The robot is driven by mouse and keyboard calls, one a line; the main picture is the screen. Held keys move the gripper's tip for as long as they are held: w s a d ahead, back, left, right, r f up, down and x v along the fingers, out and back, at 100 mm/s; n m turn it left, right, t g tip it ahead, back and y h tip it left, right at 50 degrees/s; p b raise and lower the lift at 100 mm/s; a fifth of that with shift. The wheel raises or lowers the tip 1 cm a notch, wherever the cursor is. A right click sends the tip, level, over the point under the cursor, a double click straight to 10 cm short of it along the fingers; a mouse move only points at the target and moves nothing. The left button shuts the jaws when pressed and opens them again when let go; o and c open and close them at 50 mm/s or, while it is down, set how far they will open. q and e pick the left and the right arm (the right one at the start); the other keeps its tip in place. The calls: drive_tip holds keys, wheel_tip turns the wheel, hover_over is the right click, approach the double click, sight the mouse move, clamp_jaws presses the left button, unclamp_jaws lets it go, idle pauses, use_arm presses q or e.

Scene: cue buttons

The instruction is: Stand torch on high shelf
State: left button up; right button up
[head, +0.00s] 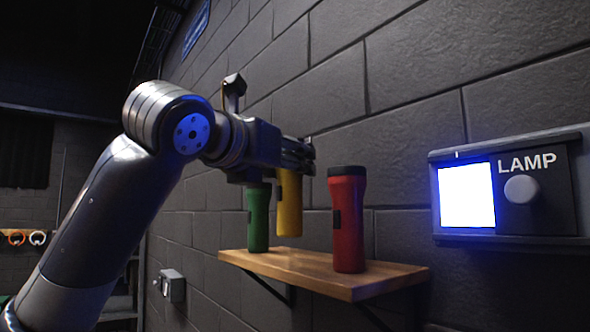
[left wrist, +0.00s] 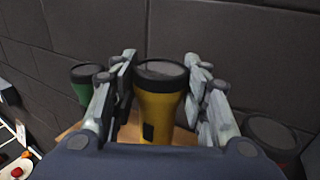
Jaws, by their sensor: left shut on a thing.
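A yellow torch (head: 289,205) with a dark cap is upright in my left gripper (head: 305,155). In the head view its lower end shows above the wooden shelf (head: 300,268), between a green torch (head: 258,220) and a red torch (head: 347,222). Both of those stand upright on the shelf. In the left wrist view the yellow torch (left wrist: 160,105) sits between the two fingers of my left gripper (left wrist: 160,85), with the green torch (left wrist: 85,85) to the left and the dark top of the red torch (left wrist: 268,130) at the lower right. My right gripper is out of view.
A panel marked LAMP (head: 540,190) with a bright white-blue screen (head: 467,196) and a round knob (head: 521,190) is on the brick wall at right. A small grey wall box (head: 172,286) sits low at left of the shelf. The wall runs close behind the shelf.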

sight(294, 186)
use_arm(q)
drive_tip(key=shift+p+x, duration=0.3)
drive_tip(key=shift+x, duration=0.7)
drive_tip(key=shift+f+p, duration=0.6)
drive_tip(key=shift+f, duration=1.2)
drive_tip(key=o, duration=1.2)
drive_tip(key=shift+f, duration=0.15)
